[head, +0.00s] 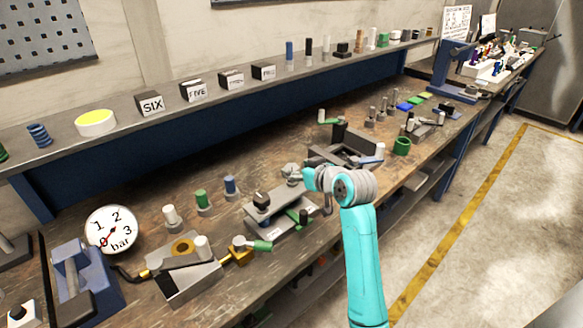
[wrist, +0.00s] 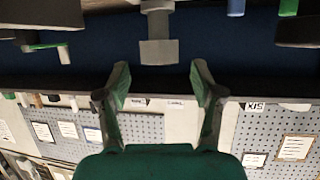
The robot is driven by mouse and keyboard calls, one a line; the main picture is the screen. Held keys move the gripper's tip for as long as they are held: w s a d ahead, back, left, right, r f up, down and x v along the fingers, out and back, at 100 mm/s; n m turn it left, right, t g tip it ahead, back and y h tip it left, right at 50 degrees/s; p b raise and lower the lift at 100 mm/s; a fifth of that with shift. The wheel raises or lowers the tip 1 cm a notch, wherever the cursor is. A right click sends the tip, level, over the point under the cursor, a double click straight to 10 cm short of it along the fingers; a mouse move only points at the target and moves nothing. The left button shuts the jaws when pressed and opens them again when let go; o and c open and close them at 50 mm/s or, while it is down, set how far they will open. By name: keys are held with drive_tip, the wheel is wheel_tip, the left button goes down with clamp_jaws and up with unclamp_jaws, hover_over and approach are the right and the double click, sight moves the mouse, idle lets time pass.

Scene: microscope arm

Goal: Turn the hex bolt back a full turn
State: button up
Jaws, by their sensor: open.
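The hex bolt appears to be the grey piece with a wide head on a thinner shank (wrist: 158,50) at the top middle of the wrist view, which looks upside down. In the head view it seems to be the grey metal piece (head: 291,171) on the bench, just left of my arm's end. My gripper (wrist: 161,85) is open and empty, its two green fingers spread either side of the bolt's line. The bolt head lies just beyond the fingertips, with no visible contact. In the head view my teal arm hides most of the gripper.
A grey fixture with a black knob (head: 262,202) stands left of my arm, and a larger grey fixture (head: 345,150) behind it. Blue (head: 230,185) and green (head: 202,199) pegs stand farther left. A shelf (head: 205,103) runs along the back. A pressure gauge (head: 111,229) is at far left.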

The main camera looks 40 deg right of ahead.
sight(292, 167)
drive_tip(key=shift+x, duration=2)
drive_tip(key=c, duration=1.2)
